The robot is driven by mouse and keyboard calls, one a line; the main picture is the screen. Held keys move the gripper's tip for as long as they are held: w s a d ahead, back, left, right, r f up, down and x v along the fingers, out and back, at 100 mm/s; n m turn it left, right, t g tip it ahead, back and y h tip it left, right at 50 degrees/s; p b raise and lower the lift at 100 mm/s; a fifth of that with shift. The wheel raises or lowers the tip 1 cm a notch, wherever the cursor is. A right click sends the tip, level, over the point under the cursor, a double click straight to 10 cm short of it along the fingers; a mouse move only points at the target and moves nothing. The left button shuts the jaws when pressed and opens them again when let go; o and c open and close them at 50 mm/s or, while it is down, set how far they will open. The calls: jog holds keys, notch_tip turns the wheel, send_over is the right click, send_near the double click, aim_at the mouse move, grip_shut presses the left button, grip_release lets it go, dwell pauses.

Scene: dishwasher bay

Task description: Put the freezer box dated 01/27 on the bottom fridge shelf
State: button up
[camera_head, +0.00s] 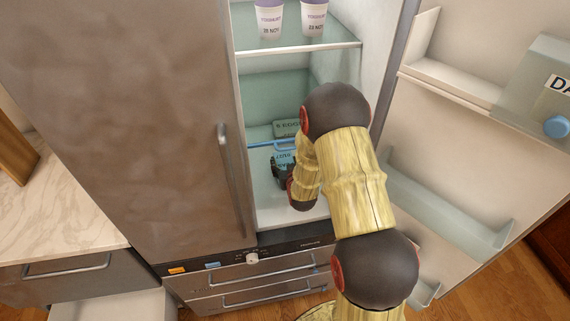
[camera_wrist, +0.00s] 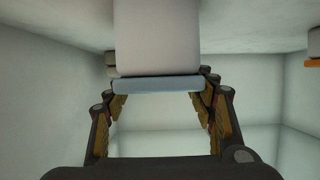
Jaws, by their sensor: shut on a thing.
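A freezer box with a blue lid (camera_head: 284,145) is inside the open fridge, low down in the bottom compartment; I cannot read its date. My gripper (camera_head: 284,168) is shut on this box, with a finger on each side. In the wrist view the pale box (camera_wrist: 157,40) with its blue lid edge (camera_wrist: 157,85) sits between my fingertips (camera_wrist: 160,92). The bottom fridge shelf (camera_head: 268,208) is the pale floor of the compartment. Whether the box touches it is hidden by my gripper and arm.
An egg box (camera_head: 286,128) stands behind the held box. Two yoghurt cups (camera_head: 269,18) stand on the glass shelf (camera_head: 300,47) above. The open door (camera_head: 450,140) with its racks is on the right. Bare shelf shows at the compartment's front left.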

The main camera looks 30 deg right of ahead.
jog(key=shift+f, duration=0.2)
jog(key=o, duration=1.5)
jog(key=shift+o, duration=0.8)
jog(key=shift+r, duration=0.15)
jog(key=shift+s+r, duration=0.1)
jog(key=shift+r, duration=0.05)
jog(key=p+v, duration=0.2)
jog(key=v, duration=0.9)
jog(key=shift+s, duration=0.35)
jog(key=shift+a, duration=0.1)
